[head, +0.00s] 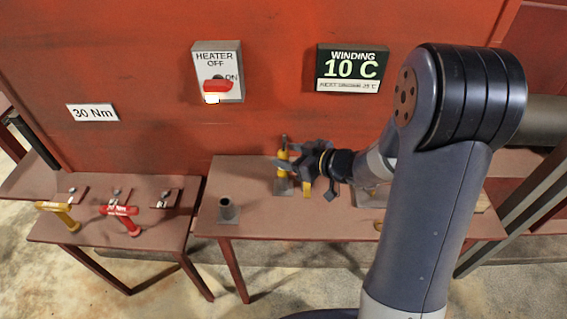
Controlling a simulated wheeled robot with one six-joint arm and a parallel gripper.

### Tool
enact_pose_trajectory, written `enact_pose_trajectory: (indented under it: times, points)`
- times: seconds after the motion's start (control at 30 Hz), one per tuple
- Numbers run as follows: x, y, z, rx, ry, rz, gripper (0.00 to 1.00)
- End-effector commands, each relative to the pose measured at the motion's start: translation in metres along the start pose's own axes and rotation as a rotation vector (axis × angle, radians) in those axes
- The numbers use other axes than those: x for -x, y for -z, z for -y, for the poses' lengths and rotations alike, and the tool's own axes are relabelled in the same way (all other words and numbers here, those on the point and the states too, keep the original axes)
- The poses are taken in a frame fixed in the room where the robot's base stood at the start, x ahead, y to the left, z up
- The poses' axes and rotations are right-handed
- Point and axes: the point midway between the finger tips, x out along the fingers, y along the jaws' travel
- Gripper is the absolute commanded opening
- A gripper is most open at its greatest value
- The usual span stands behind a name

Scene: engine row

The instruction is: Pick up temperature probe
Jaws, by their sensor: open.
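A yellow upright tool with a dark tip, which looks like the temperature probe (283,158), stands in a grey holder (284,188) on the middle table. My gripper (289,168) is open and reaches in from the right at the height of the yellow body. Its fingers are at or right beside the probe and cover part of it. I cannot tell from this view whether they touch it.
A grey cylindrical stand (227,209) is on the table's left end. A left table (110,233) holds a yellow tool (59,212) and a red tool (120,212). The red wall behind bears a heater switch box (218,72) and a winding display (352,69) reading 10 C.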

Motion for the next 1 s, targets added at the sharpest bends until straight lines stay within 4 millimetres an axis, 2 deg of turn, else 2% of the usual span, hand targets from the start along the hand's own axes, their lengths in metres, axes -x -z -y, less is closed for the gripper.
enact_pose_trajectory:
  times: [0.3,0.6,1.0]
  points:
    - [-0.042,-0.003,-0.002,0.000,0.002,0.002,0.53]
    - [-0.046,-0.003,-0.002,0.000,-0.001,0.000,0.53]
    - [-0.046,-0.003,-0.002,-0.001,-0.001,0.000,0.20]
